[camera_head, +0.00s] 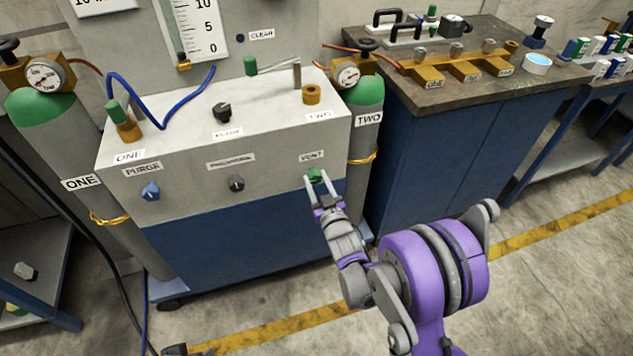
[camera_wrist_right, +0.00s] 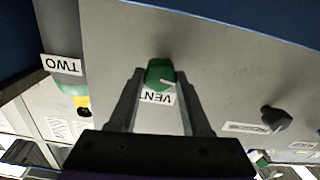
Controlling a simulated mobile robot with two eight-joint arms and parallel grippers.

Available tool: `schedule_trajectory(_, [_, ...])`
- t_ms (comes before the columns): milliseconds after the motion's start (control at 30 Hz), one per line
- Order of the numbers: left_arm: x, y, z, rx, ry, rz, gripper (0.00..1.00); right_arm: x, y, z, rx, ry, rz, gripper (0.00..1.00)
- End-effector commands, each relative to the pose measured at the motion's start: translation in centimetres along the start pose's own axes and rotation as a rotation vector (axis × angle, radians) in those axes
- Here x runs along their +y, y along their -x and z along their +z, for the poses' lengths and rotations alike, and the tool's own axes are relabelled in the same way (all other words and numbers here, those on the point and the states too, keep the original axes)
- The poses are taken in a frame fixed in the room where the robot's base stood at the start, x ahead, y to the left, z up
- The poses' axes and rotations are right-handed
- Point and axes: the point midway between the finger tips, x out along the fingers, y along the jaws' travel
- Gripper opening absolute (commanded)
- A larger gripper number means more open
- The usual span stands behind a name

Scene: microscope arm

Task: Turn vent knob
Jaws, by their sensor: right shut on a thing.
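The green vent knob (camera_head: 314,175) sits on the front face of the grey panel, just below the VENT label (camera_head: 311,156). My right gripper (camera_head: 321,186) is at the knob, with its two fingers on either side of it. The VENT label (camera_wrist_right: 158,97) is partly hidden there by the knob and a finger. My left gripper is not in view.
A blue purge knob (camera_head: 151,191) and a dark middle knob (camera_head: 237,183) are on the same panel. Gas cylinder TWO (camera_head: 366,120) stands right of the panel, cylinder ONE (camera_head: 50,150) at the left. A blue cabinet (camera_head: 470,150) stands to the right. The floor in front is clear.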

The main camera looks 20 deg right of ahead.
Motion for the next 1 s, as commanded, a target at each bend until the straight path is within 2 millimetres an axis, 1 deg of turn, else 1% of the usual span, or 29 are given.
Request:
schedule_trajectory(400, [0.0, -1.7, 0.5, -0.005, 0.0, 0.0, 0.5, 0.1, 0.0, 0.2, -0.001, -0.381, 0.0, 0.0])
schedule_trajectory(1000, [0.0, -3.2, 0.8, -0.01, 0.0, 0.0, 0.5, 0.2, 0.0, 0.2, -0.001, -0.951, 0.0, 0.0])
